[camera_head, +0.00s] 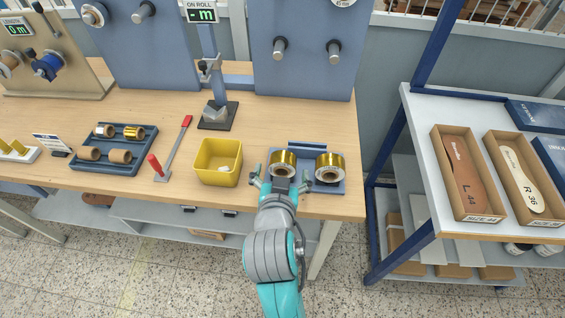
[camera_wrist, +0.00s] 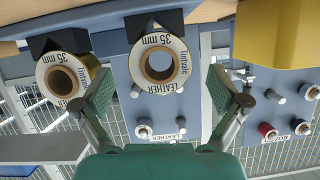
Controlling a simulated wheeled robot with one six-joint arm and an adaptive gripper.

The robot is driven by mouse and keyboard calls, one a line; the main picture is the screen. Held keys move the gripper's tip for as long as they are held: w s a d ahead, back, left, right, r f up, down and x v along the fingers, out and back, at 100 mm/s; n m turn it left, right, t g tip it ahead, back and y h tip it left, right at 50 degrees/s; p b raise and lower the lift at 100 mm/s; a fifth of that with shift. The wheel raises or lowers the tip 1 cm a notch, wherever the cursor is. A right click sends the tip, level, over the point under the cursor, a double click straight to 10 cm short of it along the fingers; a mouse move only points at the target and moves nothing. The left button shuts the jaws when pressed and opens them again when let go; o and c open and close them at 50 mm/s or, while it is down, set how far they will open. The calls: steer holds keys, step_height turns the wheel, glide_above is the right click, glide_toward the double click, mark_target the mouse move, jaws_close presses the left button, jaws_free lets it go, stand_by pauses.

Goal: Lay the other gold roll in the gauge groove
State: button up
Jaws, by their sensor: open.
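Two gold rolls stand side by side on a blue-grey stand (camera_head: 327,187) near the table's front edge, the left roll (camera_head: 283,160) and the right roll (camera_head: 329,165). My gripper (camera_head: 281,182) is open in front of the left roll. In the wrist view, which looks upside down, that roll's white end face (camera_wrist: 138,66), marked "35 mm" and "LEATHER", shows between my fingers (camera_wrist: 160,88), with a visible gap on each side. The other roll (camera_wrist: 47,80) is beyond the left finger. Each roll rests against a dark notched support (camera_wrist: 138,22). I cannot tell whether my fingers overlap the roll in depth.
A yellow bin (camera_head: 213,178) stands close on the left. Further left are a red-handled lever (camera_head: 178,146) and a blue tray (camera_head: 100,166) of several rolls, one gold. A shelf with shoe-insole boxes (camera_head: 466,213) is on the right.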

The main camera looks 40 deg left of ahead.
mark_target(283, 164)
steer(key=shift+x, duration=1.9)
steer(key=c, duration=1.3)
